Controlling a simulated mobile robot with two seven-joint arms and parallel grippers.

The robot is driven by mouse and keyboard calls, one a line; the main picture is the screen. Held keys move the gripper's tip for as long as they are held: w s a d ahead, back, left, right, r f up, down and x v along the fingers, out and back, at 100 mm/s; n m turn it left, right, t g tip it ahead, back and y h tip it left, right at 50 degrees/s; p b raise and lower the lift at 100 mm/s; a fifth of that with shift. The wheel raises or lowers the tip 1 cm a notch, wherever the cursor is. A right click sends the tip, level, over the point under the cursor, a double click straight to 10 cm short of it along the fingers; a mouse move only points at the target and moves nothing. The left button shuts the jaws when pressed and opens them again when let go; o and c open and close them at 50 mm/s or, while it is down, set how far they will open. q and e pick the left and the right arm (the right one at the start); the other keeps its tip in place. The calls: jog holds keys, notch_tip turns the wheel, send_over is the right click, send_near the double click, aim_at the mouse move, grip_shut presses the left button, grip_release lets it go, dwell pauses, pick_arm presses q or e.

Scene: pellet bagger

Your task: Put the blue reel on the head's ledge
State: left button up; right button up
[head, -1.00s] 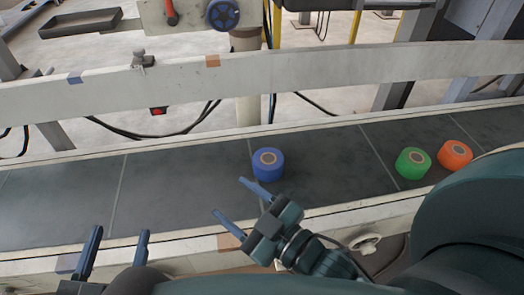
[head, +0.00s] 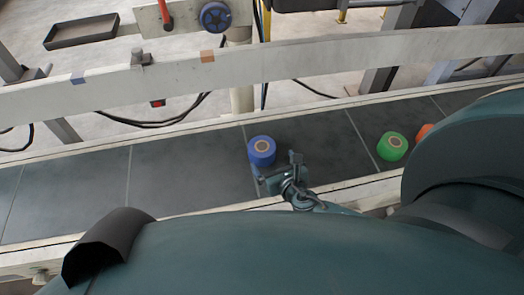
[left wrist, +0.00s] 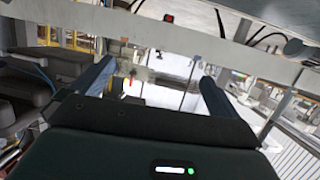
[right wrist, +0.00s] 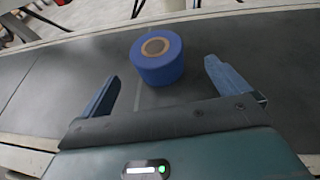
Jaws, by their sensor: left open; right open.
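The blue reel (head: 262,151) stands on the dark conveyor belt, with a tan ring and dark centre on top. My right gripper (head: 278,169) is open and empty just on the near side of it. In the right wrist view the reel (right wrist: 157,57) stands beyond the fingertips, roughly between their lines, and not gripped. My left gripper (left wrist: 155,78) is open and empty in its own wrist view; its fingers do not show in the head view. A dark shallow tray (head: 80,31) juts out at the upper left; I cannot tell whether it is the head's ledge.
A green reel (head: 392,146) and a partly hidden orange reel (head: 424,131) stand on the belt (head: 190,168) to the right. A pale guard rail (head: 330,49) runs along behind the belt. A blue handwheel (head: 215,16) is beyond it. The belt's left part is clear.

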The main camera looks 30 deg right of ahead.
jog(key=b+x, duration=0.1)
jog(key=x, duration=0.3)
jog(key=shift+w+f, duration=0.15)
jog(key=shift+w, duration=0.1)
jog(key=x, duration=0.1)
jog(key=b+x, duration=0.1)
jog(key=x, duration=0.2)
jog(key=shift+w+a+f+b, duration=0.1)
jog(key=shift+a+f+b, duration=0.1)
jog(key=shift+a+b, duration=0.15)
jog(key=shift+w+d, duration=0.1)
jog(key=shift+w, duration=0.3)
pick_arm(q)
jog(key=shift+m+g, duration=0.3)
jog(key=shift+m, duration=0.4)
jog(key=f, duration=0.1)
jog(key=d+f, duration=0.1)
jog(key=f, duration=0.1)
jog(key=shift+w+d+f, duration=0.15)
jog(key=shift+w+f, duration=0.2)
jog(key=shift+f, duration=0.05)
jog(key=shift+h, duration=0.3)
pick_arm(e)
jog(key=shift+c, duration=0.7)
jog(key=c, duration=0.9)
